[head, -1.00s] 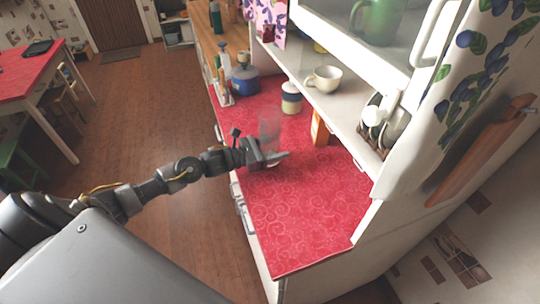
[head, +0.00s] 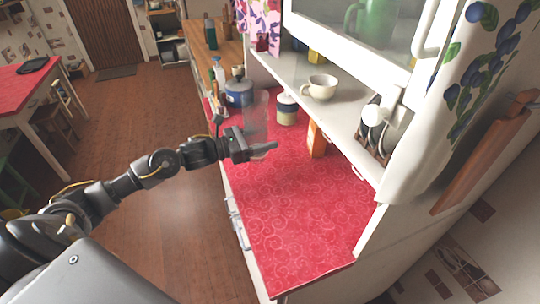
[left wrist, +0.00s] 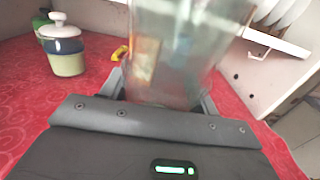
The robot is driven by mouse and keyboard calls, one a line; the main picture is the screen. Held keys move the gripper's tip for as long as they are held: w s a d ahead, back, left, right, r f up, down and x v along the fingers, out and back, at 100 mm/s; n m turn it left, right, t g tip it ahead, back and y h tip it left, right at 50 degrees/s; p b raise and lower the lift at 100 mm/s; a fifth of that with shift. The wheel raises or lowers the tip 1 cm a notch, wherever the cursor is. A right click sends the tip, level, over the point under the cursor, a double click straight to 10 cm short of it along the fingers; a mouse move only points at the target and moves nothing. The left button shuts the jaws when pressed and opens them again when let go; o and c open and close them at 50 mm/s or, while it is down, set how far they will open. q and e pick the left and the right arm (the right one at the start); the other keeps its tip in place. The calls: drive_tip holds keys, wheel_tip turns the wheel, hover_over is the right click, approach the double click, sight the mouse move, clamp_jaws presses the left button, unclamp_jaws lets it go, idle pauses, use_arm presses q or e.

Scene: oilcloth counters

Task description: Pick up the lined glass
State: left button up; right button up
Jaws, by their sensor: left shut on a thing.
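The lined glass (head: 256,112) is a clear, faint tumbler above the red counter. In the left wrist view the glass (left wrist: 175,50) fills the upper middle, upright and close to the camera. My left gripper (head: 262,148) is shut on it; the fingers (left wrist: 163,92) lie on either side of its lower part. The glass looks raised off the counter, though its base is hidden behind the gripper. My right gripper is not in view.
A lidded jar (head: 287,109), a blue pot (head: 239,92) and an orange-brown box (head: 317,139) stand on the red counter (head: 300,210). A white cup (head: 320,87) sits on the shelf above. The near part of the counter is clear.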

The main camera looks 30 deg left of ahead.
use_arm(q)
drive_tip(key=a+r+b, duration=0.5)
drive_tip(key=a+r, duration=0.1)
drive_tip(key=a, duration=0.5)
drive_tip(key=shift+w+a+r, duration=0.15)
drive_tip(key=shift+w+r, duration=0.25)
